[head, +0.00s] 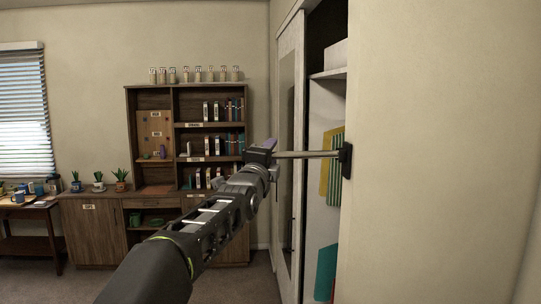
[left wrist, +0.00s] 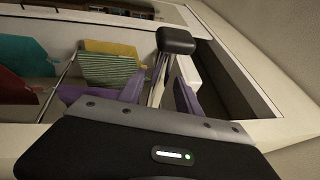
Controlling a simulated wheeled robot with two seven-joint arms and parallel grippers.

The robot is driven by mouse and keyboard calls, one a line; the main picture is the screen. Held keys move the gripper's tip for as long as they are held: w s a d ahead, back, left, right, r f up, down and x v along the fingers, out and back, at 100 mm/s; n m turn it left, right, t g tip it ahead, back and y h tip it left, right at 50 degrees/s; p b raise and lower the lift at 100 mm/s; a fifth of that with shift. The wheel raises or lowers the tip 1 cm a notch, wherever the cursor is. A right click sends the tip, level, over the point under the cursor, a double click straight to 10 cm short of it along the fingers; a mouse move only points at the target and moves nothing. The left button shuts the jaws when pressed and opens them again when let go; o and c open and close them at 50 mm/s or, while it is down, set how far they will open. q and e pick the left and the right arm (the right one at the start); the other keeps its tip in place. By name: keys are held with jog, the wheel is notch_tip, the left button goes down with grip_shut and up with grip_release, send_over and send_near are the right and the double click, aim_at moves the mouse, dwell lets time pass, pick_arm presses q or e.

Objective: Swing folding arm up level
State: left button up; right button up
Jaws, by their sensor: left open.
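The folding arm (head: 310,154) is a thin metal bar. It juts out to the left from a black wall mount (head: 346,160) on the edge of the wall and looks close to level. My left gripper (head: 268,146), with purple fingers, is at the bar's free left end. In the left wrist view, the bar (left wrist: 157,84) runs between the two open purple fingers toward a black block (left wrist: 176,40). Whether either finger touches the bar cannot be told. The bar's tip is hidden by my gripper. My right gripper is not in view.
Behind the bar stands an open white cabinet (head: 291,110) with yellow, green and teal folders (head: 326,272). A wooden shelf unit (head: 153,98) with books and jars is at the back. Bare wall (head: 440,150) fills the right side.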

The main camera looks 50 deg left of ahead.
pick_arm(q)
jog(key=b+v, duration=0.3)
jog(key=v, duration=0.4)
jog(key=shift+s+d+b, duration=0.25)
jog(key=shift+s+b, duration=0.05)
jog(key=shift+f, duration=0.1)
